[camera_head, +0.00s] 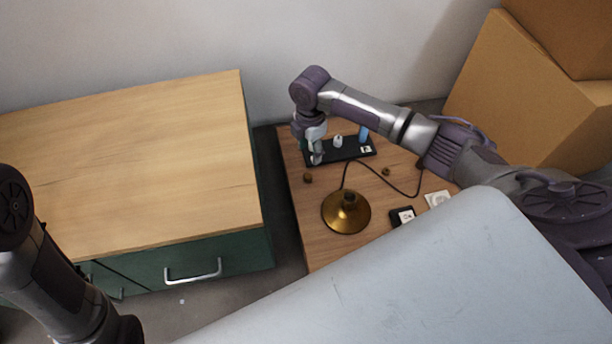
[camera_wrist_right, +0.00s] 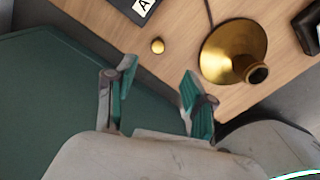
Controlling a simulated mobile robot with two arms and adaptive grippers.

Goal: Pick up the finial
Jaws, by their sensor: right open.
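A small round brass finial (camera_head: 308,178) lies on the wooden tabletop near its left edge, in front of a black tray. In the right wrist view the finial (camera_wrist_right: 157,46) is a small gold ball, beyond the fingertips and roughly in line with the gap between them. My right gripper (camera_head: 315,156) hangs over the left end of the tray, just behind the finial. In the wrist view the right gripper (camera_wrist_right: 159,78) has its green-padded fingers spread and empty. My left arm shows at the lower left, but its gripper is out of view.
A brass lamp base (camera_head: 346,212) with a dark cord stands right of the finial. The black tray (camera_head: 348,151) holds small parts. Another small brown piece (camera_head: 386,171), a black labelled box (camera_head: 402,216) and a white card (camera_head: 437,199) lie farther right. A green cabinet (camera_head: 262,215) stands left across a gap.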

